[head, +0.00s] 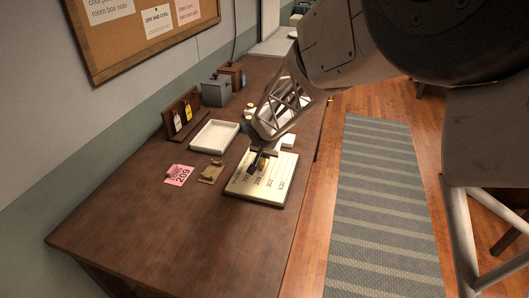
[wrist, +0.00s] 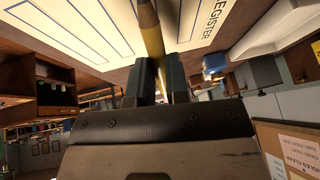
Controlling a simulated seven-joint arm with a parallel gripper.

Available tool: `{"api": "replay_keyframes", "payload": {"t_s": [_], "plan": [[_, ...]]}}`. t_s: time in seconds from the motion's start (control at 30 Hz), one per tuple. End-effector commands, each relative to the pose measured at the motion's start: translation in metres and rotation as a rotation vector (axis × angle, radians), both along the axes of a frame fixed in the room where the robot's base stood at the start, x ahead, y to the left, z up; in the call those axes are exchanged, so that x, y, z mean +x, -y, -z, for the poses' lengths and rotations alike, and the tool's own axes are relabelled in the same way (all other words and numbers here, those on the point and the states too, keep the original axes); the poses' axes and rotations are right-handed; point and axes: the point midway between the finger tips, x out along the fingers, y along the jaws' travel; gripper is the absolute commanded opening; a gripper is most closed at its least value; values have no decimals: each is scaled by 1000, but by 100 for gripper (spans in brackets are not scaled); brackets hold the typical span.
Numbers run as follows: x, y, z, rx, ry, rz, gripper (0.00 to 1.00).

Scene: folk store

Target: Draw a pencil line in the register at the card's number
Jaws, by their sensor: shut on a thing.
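The register (head: 248,191) lies open on the wooden desk, a cream page with a column of numbers, 302 and 630 among the readable ones. It also fills the top of the wrist view (wrist: 90,28), with ruled boxes and the word REGISTER. A pink card (head: 180,175) reading 209 lies to its left. My gripper (head: 255,164) is over the register's far left part, shut on a yellow pencil (wrist: 151,40). The pencil points toward the page. I cannot tell whether its tip touches the paper. My gripper covers part of the upper rows.
A small wooden piece (head: 211,172) lies between card and register. Behind are a white tray (head: 207,147), a rack with hanging tags (head: 171,124) and a grey box (head: 215,94). White blocks (head: 288,140) sit beside the register's far edge. The front desk (head: 175,240) is clear.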

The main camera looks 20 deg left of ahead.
Motion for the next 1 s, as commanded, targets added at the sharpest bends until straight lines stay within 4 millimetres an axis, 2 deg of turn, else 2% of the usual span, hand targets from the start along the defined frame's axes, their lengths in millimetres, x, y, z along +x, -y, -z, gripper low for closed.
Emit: {"api": "replay_keyframes", "payload": {"t_s": [1.0], "plan": [[72,0,1,0,-1,1,0]]}}
